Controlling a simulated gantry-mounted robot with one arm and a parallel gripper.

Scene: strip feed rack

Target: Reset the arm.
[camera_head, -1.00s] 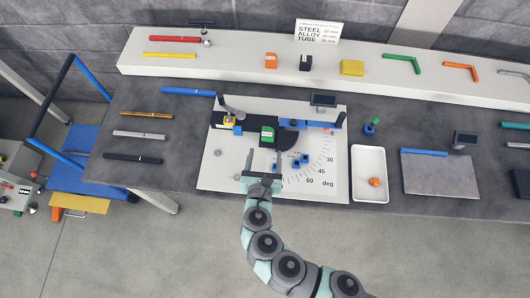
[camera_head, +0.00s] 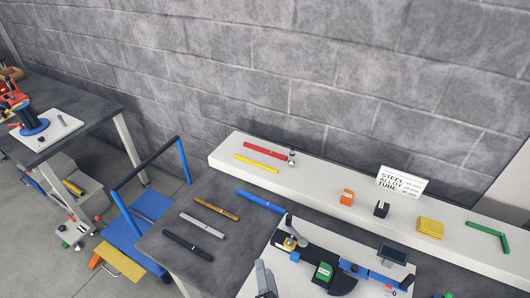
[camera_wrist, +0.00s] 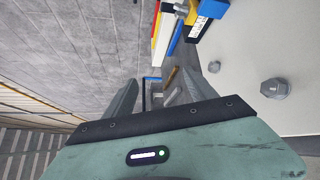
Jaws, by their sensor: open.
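My gripper (camera_wrist: 157,95) is open and empty in the wrist view, its two grey fingers spread apart beyond the green palm. In the head view only a grey part of my gripper (camera_head: 264,281) shows at the bottom edge, beside the left side of the white plate. The rest of the arm is out of that view. The white plate (camera_head: 258,256) carries a bending fixture with a green block (camera_head: 323,272) and a blue bar (camera_head: 362,270). Its lower part is cut off by the frame.
Blue (camera_head: 260,201), gold (camera_head: 216,209), silver (camera_head: 203,225) and black (camera_head: 188,245) bars lie on the dark bench. The pale shelf (camera_head: 315,186) behind holds red and yellow bars, small blocks and a sign (camera_head: 401,184). A blue cart (camera_head: 143,232) stands left, with another bench (camera_head: 80,117) beyond.

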